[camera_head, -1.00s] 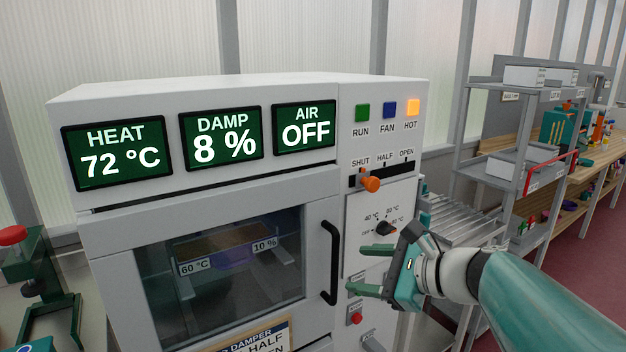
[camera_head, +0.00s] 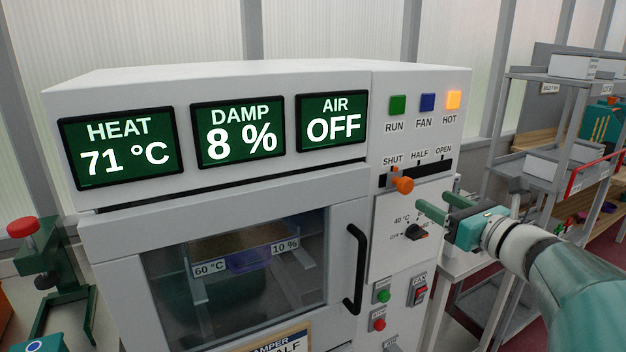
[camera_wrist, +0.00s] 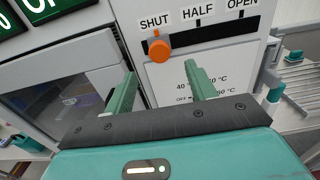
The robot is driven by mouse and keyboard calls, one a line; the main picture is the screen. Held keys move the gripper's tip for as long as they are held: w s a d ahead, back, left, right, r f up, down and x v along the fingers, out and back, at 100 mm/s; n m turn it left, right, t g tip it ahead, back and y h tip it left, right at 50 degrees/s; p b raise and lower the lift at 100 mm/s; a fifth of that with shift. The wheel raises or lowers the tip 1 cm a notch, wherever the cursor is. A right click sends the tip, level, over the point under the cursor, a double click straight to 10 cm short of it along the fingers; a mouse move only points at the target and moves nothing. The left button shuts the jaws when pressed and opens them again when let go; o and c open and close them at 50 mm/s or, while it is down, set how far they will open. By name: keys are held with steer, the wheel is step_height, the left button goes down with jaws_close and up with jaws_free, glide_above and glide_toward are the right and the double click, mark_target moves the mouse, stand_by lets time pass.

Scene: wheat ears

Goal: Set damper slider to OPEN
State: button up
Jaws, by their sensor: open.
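The damper slider is an orange knob (camera_head: 403,185) on a black slot (camera_head: 432,171) marked SHUT, HALF and OPEN from left to right. The knob stands at the SHUT end. The knob also shows in the wrist view (camera_wrist: 160,50), ahead of my fingers, a little left of the middle between them. My gripper (camera_head: 438,204) is open and empty, with its fingers pointing toward the panel just right of and below the knob. In the wrist view its two green fingers (camera_wrist: 160,82) are spread apart, and neither touches the knob.
The dryer's temperature dial (camera_head: 415,232) is just below the slider, partly beside my fingers. A black door handle (camera_head: 355,270) stands out at the left. Green and red buttons (camera_head: 380,310) and a red switch (camera_head: 420,292) are lower down. Grey shelving (camera_head: 540,150) stands at the right.

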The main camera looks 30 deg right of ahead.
mark_target(409, 187)
steer(key=w, duration=1)
steer(key=shift+a+f, duration=0.1)
steer(key=shift+a, duration=0.1)
steer(key=shift+s, duration=0.2)
steer(key=shift+w, duration=0.1)
steer(key=shift+c, duration=0.9)
steer(key=shift+d, duration=0.1)
jaws_close()
